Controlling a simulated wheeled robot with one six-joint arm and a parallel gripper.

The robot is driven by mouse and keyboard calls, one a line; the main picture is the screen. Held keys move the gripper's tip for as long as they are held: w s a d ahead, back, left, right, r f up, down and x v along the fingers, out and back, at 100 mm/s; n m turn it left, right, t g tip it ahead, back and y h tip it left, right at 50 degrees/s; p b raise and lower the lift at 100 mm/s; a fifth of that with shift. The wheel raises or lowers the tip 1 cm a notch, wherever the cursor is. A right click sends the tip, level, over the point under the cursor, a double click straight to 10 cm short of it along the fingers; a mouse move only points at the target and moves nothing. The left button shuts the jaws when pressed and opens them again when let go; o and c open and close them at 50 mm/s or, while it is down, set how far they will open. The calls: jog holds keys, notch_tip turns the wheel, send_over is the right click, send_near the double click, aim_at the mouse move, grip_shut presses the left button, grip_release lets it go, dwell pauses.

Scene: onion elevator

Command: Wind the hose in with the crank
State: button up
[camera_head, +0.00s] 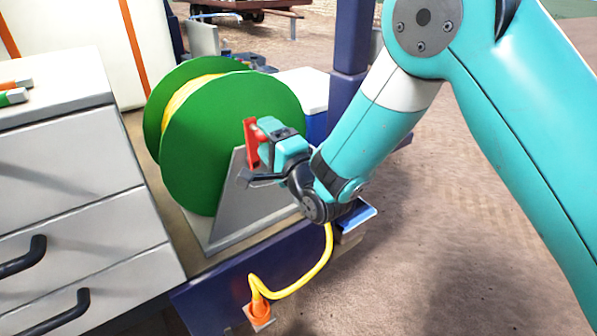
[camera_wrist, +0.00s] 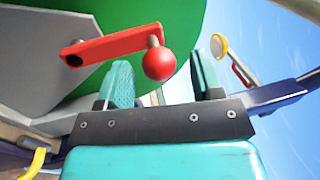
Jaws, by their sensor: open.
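The green hose reel (camera_head: 225,145) stands on a grey bracket (camera_head: 245,205), with yellow hose (camera_head: 180,100) wound between its discs. The red crank (camera_head: 250,143) is on the reel's near side. In the wrist view the crank arm (camera_wrist: 110,45) ends in a round red knob (camera_wrist: 157,63). My gripper (camera_head: 268,158) is open beside the crank. In the wrist view the knob appears in the gap between the fingers (camera_wrist: 162,80), nearer the left one; I cannot tell whether it lies between them in depth. A loose length of yellow hose (camera_head: 315,275) hangs below to an orange end piece (camera_head: 258,310).
A grey drawer cabinet (camera_head: 80,180) with black handles stands at the left, tools (camera_head: 14,96) on top. A dark blue post (camera_head: 350,60) rises behind my gripper, beside a white and blue box (camera_head: 305,90). Open brown ground lies to the right.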

jog(key=v, duration=1.5)
jog(key=shift+s+d, duration=0.2)
jog(key=s+d+r+n+g+h, duration=0.2)
jog(key=s+d+n+g+h, duration=0.1)
jog(key=s+n+g, duration=0.5)
jog(key=s+d+r+n+g+h+b, duration=0.1)
jog(key=s+d+r+n+g+h, duration=0.2)
jog(key=s+n+g, duration=0.6)
jog(key=shift+s+d+r+n+h, duration=0.3)
jog(key=shift+s+d+n, duration=0.4)
jog(key=shift+s+d, duration=0.4)
